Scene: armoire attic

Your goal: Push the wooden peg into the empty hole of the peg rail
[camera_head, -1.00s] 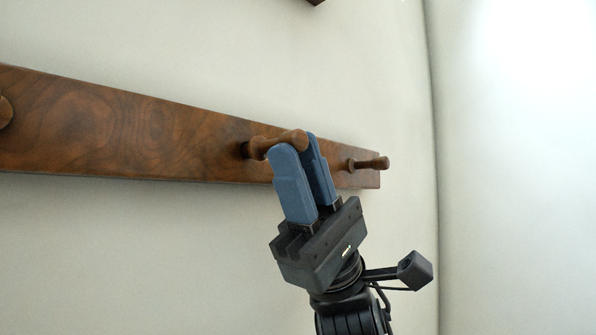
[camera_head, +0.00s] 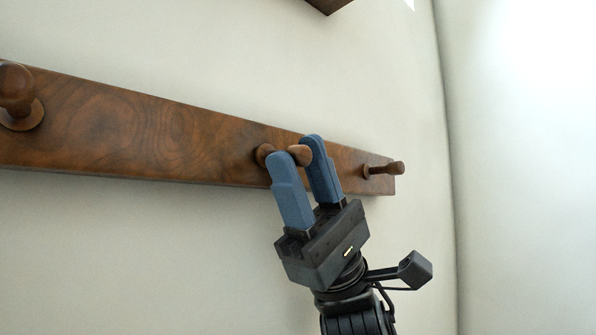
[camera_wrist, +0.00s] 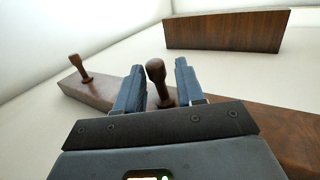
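The wooden peg (camera_head: 299,154) is a turned brown peg sticking out from the dark wooden peg rail (camera_head: 150,135) on the wall. Its wide collar (camera_head: 264,154) appears to sit against the rail's face; the hole is hidden behind it. My gripper (camera_head: 298,149) has its two blue fingers apart, one on each side of the peg. In the wrist view the peg (camera_wrist: 156,76) stands upright between the fingers, with a gap visible on both sides.
Another peg (camera_head: 384,169) projects near the rail's right end, and one (camera_head: 17,90) at the far left. A dark wooden piece (camera_wrist: 225,31) is on the wall above the rail. The wall below the rail is clear.

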